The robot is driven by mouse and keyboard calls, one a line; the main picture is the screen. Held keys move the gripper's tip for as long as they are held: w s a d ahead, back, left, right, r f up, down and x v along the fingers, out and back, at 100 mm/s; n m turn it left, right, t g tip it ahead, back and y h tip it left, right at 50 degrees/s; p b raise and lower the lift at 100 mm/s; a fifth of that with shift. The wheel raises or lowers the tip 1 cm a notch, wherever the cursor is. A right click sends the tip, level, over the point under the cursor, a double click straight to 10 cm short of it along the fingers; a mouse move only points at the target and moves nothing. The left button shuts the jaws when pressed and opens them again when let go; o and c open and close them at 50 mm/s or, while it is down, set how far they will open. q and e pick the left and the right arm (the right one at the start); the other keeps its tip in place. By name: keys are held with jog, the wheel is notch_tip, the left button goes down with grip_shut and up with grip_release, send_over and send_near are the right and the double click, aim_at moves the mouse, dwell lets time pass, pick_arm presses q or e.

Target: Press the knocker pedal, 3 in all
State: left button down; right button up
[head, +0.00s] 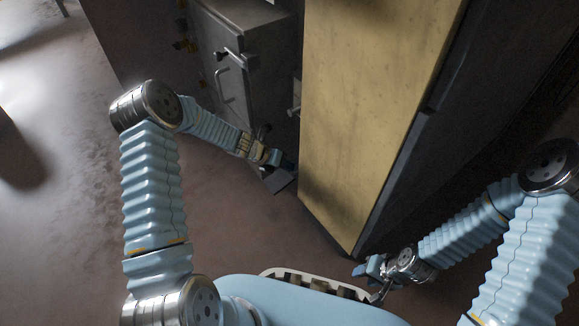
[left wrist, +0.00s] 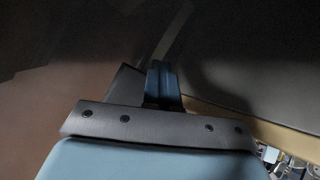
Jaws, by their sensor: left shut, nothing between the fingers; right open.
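The knocker pedal appears as a small dark grey plate (head: 278,181) low at the foot of the grey metal cabinet, in the middle of the head view. My left gripper (head: 285,163) reaches down to it, its blue fingertips over the plate's back right edge. In the left wrist view my left fingers (left wrist: 162,80) are shut and empty, beside a dark grey plate edge (left wrist: 123,85). I cannot tell whether they touch it. My right gripper (head: 372,270) is open and empty, low in front of my body, away from the pedal.
The grey cabinet (head: 258,95) with handles stands behind the pedal. A tall yellow panel (head: 365,110) with dark sides rises just right of my left gripper. A white-rimmed tray (head: 272,272) with dark brown pieces sits at my front. The floor at left (head: 60,140) is free.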

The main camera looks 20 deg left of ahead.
aim_at(286, 171)
pick_arm(q)
jog(key=shift+s+a+f, duration=0.1)
jog(key=shift+s+f, duration=0.1)
jog(key=shift+f, duration=0.15)
jog(key=shift+r+p, duration=1.7)
jog(key=shift+r, duration=0.05)
jog(key=shift+w+r, duration=0.15)
jog(key=shift+r, duration=0.25)
jog(key=shift+r+p, duration=0.1)
jog(key=shift+p, duration=0.2)
jog(key=r+p, duration=0.4)
jog(key=r, duration=0.1)
jog(key=shift+w+d, duration=0.2)
dwell(1.2)
